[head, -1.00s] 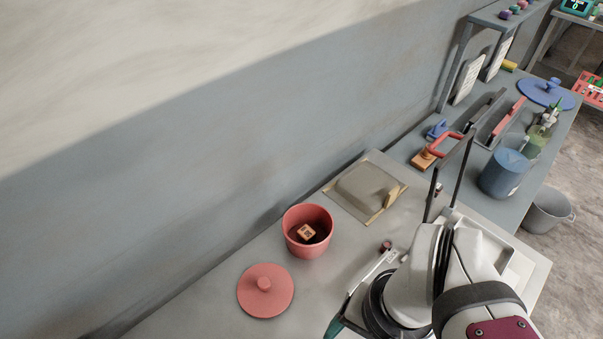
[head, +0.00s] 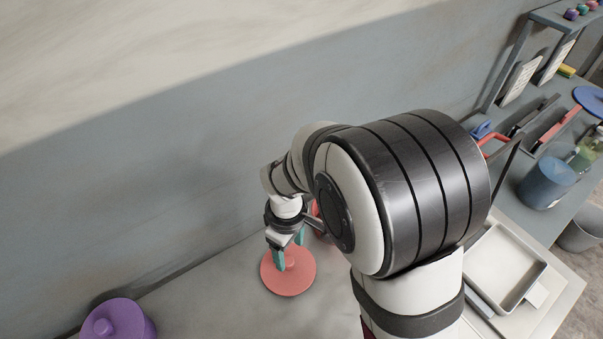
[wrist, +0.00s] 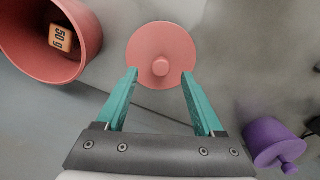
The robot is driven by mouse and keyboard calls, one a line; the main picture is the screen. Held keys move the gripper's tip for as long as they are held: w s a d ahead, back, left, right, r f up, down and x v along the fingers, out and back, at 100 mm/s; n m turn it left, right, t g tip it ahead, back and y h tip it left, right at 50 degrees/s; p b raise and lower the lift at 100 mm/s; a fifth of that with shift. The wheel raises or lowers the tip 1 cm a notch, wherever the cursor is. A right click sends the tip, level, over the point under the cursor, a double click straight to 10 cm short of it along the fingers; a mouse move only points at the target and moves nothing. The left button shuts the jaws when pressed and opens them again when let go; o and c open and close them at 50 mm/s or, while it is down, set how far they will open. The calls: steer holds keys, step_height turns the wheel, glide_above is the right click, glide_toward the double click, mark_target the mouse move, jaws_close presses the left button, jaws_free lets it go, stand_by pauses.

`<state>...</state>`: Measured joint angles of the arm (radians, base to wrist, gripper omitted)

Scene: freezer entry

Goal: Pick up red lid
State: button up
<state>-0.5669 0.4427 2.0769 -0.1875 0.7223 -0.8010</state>
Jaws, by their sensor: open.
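The red lid (head: 287,280) is a flat round disc with a small knob in its middle, lying on the grey counter. It also shows in the wrist view (wrist: 161,40), at the top centre. My gripper (head: 289,257) is above the lid, its teal fingers pointing down. In the wrist view my gripper (wrist: 160,73) is open, with a finger on either side of the knob and nothing held. I cannot tell how high the fingertips are above the lid.
The red pot (wrist: 80,40) stands left of the lid in the wrist view, with an orange 50 g block (wrist: 61,38) inside. A purple knobbed object (head: 118,320) is at the front left. A pale tray (head: 505,265) lies at right. My arm hides most of the pot in the head view.

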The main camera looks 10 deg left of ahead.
mark_target(287, 261)
steer(key=f, duration=0.6)
steer(key=shift+a+f, duration=0.15)
steer(key=shift+a, duration=0.2)
jaws_close()
